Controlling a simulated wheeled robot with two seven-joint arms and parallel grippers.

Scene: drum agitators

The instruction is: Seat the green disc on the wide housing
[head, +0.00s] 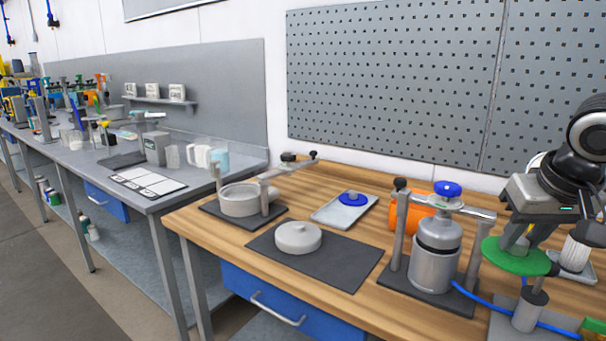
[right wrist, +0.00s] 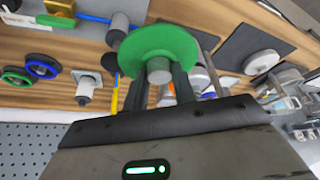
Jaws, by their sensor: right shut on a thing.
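The green disc (head: 516,257) is at the right of the head view, held roughly flat above the table. My right gripper (head: 522,238) is shut on its grey hub from above. In the right wrist view, the disc (right wrist: 150,50) shows beyond the two dark fingers, which close on the hub (right wrist: 158,72). The wide housing (head: 240,203) is the broad, low grey pot on a dark base at the left of the wooden table, well away from the disc. An upright and a cross arm stand beside it; its inside is hard to see. My left gripper is not in view.
A tall grey canister with a blue knob (head: 436,255) stands in a frame between disc and housing. A round grey lid (head: 298,237) lies on a dark mat (head: 340,262). A tray (head: 330,212) holds a blue-topped part. A short grey post (head: 530,308) stands below the disc.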

